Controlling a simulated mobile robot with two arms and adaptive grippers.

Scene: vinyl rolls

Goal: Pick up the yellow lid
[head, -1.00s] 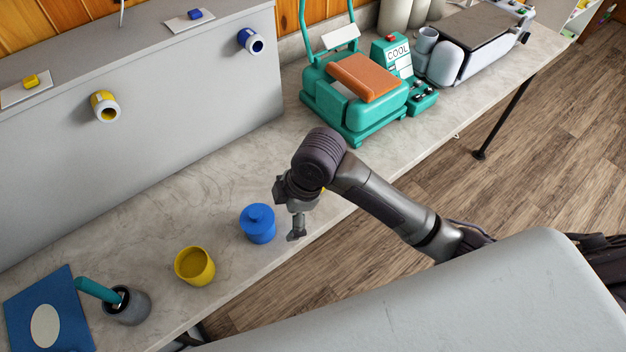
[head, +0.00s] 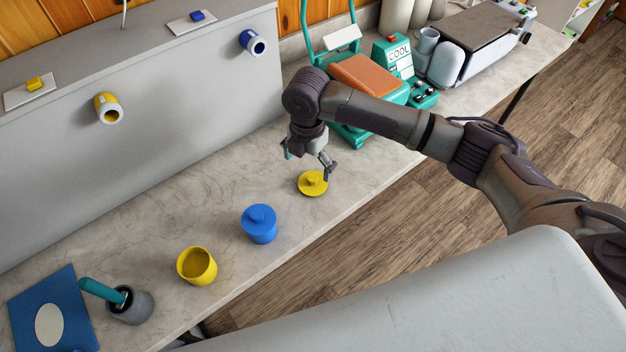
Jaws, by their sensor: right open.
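The yellow lid (head: 313,184) lies flat on the counter with its knob up, to the right of the blue lidded pot. My right gripper (head: 309,165) is open just above and behind the lid, with one finger close over its right side. I cannot tell whether that finger touches it. My left gripper is not in view.
A grey pot with a teal-handled tool (head: 130,304) and a blue card (head: 52,311) are at lower left. A teal machine (head: 345,133) stands behind my right arm. A grey panel (head: 190,110) with yellow and blue spouts runs along the back. The counter (head: 215,205) between is clear.

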